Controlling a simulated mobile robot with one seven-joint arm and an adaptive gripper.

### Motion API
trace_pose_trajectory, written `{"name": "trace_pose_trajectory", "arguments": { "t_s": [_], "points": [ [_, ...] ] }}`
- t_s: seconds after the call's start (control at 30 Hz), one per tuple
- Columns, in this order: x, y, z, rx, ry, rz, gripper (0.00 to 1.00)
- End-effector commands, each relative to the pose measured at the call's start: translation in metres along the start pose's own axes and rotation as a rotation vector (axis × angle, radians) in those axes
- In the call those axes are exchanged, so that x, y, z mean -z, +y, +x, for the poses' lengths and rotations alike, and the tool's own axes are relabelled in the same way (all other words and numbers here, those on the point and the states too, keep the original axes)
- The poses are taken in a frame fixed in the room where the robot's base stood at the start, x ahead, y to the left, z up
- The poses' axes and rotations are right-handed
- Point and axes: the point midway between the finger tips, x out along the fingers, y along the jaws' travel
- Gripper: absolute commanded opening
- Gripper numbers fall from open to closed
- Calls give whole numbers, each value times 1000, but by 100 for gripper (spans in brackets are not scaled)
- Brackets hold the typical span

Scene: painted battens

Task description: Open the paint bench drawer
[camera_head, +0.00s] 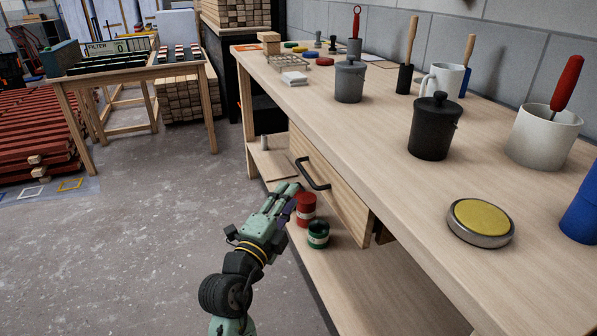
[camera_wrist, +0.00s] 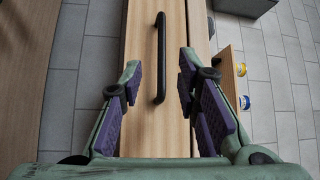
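The paint bench (camera_head: 385,125) runs along the wall on the right. Its wooden drawer front (camera_head: 345,198) sits under the bench top and looks shut. A black bar handle (camera_head: 313,173) is fixed to the drawer front. My gripper (camera_head: 285,190) is in front of the drawer, near the handle. In the wrist view the handle (camera_wrist: 160,60) runs up the picture across the pale drawer front (camera_wrist: 140,40). My gripper's fingers (camera_wrist: 159,63) are spread, one on each side of the handle, with visible gaps to it. Nothing is held.
A red tin (camera_head: 306,208) and a green tin (camera_head: 318,234) stand on the lower shelf (camera_head: 385,280) close to my gripper. Lidded pots, mugs and a yellow-topped tin (camera_head: 481,220) stand on the bench top. The concrete floor (camera_head: 140,240) to the left is clear.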

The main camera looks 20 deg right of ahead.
Motion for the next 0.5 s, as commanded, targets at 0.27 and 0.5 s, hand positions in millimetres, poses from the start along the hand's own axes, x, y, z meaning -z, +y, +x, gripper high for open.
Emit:
{"name": "trace_pose_trajectory", "arguments": {
  "t_s": [0.27, 0.5],
  "points": [
    [1, -5, 51, 0, 0, 1, 30],
    [-1, -5, 88, 2, -3, 1, 30]
  ]
}}
